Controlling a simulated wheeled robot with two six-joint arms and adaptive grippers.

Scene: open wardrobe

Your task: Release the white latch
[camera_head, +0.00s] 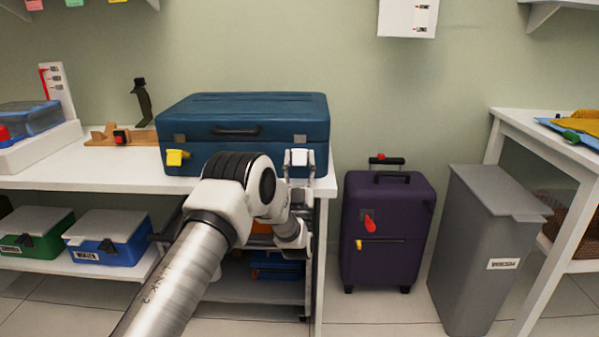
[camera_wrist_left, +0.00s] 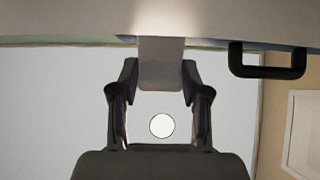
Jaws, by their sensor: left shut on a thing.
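A closed blue suitcase (camera_head: 262,108) lies flat on the white table. Its white latch (camera_head: 299,157) is on the front at the right, and a yellow latch (camera_head: 176,158) is at the left. My left gripper (camera_head: 299,163) is at the white latch. In the left wrist view its two fingers (camera_wrist_left: 160,75) are on either side of the pale latch (camera_wrist_left: 161,60), shut on it. The dark suitcase handle (camera_head: 237,131) is between the two latches; it also shows in the left wrist view (camera_wrist_left: 267,72). My right gripper is out of view.
A wooden block piece (camera_head: 101,135) and a dark figure-like object (camera_head: 142,103) stand left of the suitcase. A purple trolley case (camera_head: 385,225) and a grey bin (camera_head: 480,245) stand on the floor at right. Lidded boxes (camera_head: 104,233) are on the lower shelf.

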